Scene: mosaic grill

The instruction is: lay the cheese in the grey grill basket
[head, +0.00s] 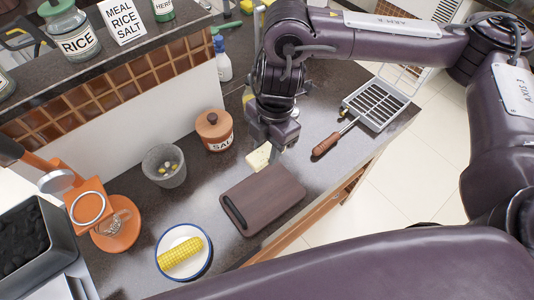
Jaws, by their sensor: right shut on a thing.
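The cheese (259,157) is a pale yellow slab at the far end of the brown cutting board, in the head view. My right gripper (270,145) reaches down over it and is shut on the cheese; the fingertips are partly hidden by the wrist. I cannot tell whether the cheese touches the board or counter. The grey grill basket (377,104) lies to the right on the counter, with a wire lid raised behind it and a wooden handle (327,144) pointing down-left toward the gripper. My left gripper does not show.
The cutting board (270,200) lies in front of the gripper. A salt jar (214,130), a grey cup (164,166) and a corn plate (184,251) stand to the left. A spray bottle (222,62) stands behind. The counter's right edge drops to the floor.

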